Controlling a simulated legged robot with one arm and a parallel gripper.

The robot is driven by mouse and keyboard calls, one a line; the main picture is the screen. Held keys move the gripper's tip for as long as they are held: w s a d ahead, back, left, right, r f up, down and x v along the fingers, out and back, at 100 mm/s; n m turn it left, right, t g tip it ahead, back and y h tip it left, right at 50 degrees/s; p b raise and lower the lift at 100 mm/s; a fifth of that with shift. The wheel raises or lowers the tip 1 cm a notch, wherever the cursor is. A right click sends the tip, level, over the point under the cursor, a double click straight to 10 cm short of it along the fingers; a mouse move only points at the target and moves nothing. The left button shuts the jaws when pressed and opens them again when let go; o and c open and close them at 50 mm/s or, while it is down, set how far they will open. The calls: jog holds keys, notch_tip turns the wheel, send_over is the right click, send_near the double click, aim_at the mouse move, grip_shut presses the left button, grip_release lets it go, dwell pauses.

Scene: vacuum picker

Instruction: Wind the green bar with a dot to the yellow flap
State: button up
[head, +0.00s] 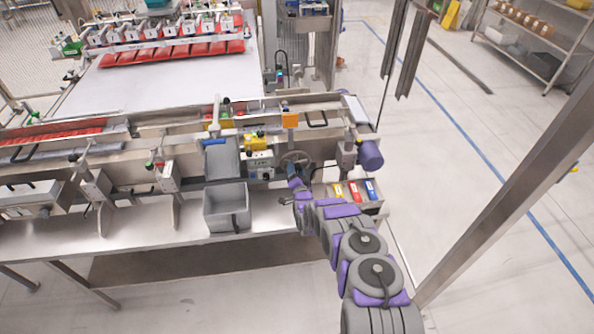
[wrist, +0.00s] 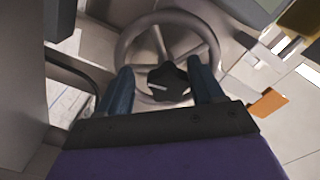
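A grey handwheel (head: 297,158) sits on the front of the machine; in the wrist view its spoked rim (wrist: 125,45) and black star-shaped hub knob (wrist: 170,82) fill the middle. My gripper (head: 294,182) is just in front of the wheel. In the wrist view my gripper (wrist: 164,75) is open, one dark finger on each side of the knob, with gaps between; contact with the wheel cannot be told. A yellow part (head: 255,141) sits left of the wheel above a pale green box (head: 261,160). I cannot make out a green bar with a dot.
A grey bin (head: 227,207) stands on the bench left of my arm. An orange plate (head: 290,120) stands above the wheel. Open floor lies right.

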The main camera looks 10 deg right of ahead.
jog(key=shift+o, duration=0.5)
jog(key=shift+r, duration=0.2)
jog(key=s+p, duration=0.2)
jog(key=s, duration=1.5)
jog(key=shift+s+a, duration=0.1)
jog(key=w+n+b, duration=0.3)
jog(key=w+n, duration=0.1)
jog(key=w, duration=0.1)
jog(key=w+n+b, duration=0.3)
jog(key=w+n, duration=0.1)
jog(key=w, duration=0.2)
jog(key=w+n+b, duration=0.3)
jog(key=w+n, duration=0.1)
jog(key=w, duration=0.1)
jog(key=shift+w+r, duration=0.2)
jog(key=shift+r, duration=0.2)
